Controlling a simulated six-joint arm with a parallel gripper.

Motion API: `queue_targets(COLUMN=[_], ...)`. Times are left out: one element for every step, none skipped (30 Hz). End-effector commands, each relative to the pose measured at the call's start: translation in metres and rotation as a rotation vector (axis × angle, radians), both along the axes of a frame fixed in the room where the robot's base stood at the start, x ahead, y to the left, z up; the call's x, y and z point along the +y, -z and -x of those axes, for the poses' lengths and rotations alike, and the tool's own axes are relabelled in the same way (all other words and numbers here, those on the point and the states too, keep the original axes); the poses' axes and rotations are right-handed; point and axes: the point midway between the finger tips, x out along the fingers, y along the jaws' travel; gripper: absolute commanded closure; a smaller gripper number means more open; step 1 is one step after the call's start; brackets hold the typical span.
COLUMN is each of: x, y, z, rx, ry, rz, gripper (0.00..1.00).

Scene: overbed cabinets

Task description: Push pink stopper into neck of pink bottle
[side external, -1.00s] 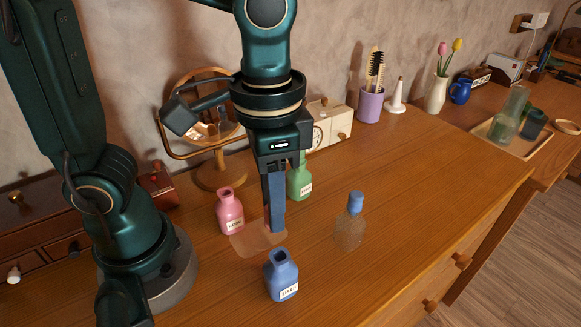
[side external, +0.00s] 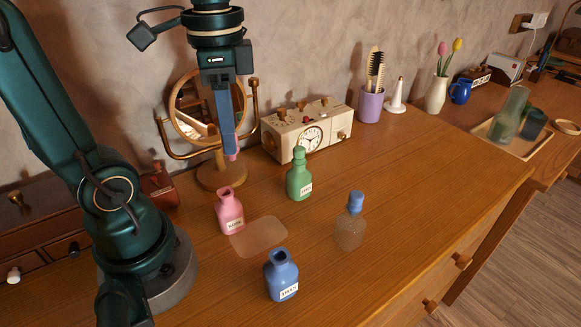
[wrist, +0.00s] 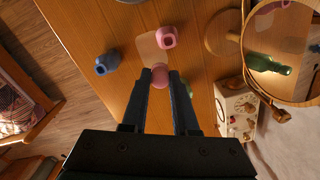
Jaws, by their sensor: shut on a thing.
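The pink bottle (side external: 229,212) stands upright on the wooden top with its neck open. It also shows in the wrist view (wrist: 167,38), beyond the fingertips. My gripper (side external: 229,150) is raised, fingers pointing down, behind the pink bottle and well above the top, in front of the round mirror. It is shut on the pink stopper (side external: 232,157), whose tip pokes out below the fingers. In the wrist view the stopper (wrist: 159,77) sits between the two fingertips (wrist: 160,72). The stopper is apart from the bottle.
A blue bottle (side external: 281,276), a green bottle (side external: 299,177) and a clear blue-topped bottle (side external: 349,231) stand around a pale mat (side external: 259,237). The round mirror (side external: 207,105) and clock box (side external: 308,132) stand behind.

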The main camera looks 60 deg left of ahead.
Motion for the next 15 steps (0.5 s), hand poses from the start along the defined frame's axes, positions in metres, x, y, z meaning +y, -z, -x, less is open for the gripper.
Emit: queue_targets(x=[0.007, 0.01, 0.013, 0.015, 0.017, 0.019, 0.02, 0.021, 0.022, 0.022, 0.022, 0.022, 0.022, 0.022, 0.022], y=[0.003, 0.005, 0.007, 0.007, 0.008, 0.008, 0.008, 0.008, 0.008, 0.008, 0.008, 0.008, 0.008, 0.008, 0.008], z=[0.005, 0.007, 0.009, 0.011, 0.012, 0.013, 0.014, 0.014, 0.014, 0.014, 0.014, 0.014, 0.014, 0.014, 0.014], rx=[0.001, 0.002, 0.001, 0.001, 0.001, 0.0, 0.0, -0.001, -0.001, -0.002, -0.002, -0.002, -0.002, -0.002, -0.002], ry=[-0.019, -0.029, -0.041, -0.055, -0.067, -0.082, -0.091, -0.097, -0.102, -0.104, -0.105, -0.105, -0.104, -0.104, -0.104], rz=[0.0, 0.001, 0.0, 0.0, 0.0, 0.001, 0.0, 0.0, -0.001, 0.0, 0.0, 0.0, 0.0, 0.0, 0.0], gripper=[1.0, 1.0, 1.0, 1.0, 1.0, 1.0, 1.0, 1.0, 1.0, 1.0, 1.0, 1.0, 1.0, 1.0, 1.0])
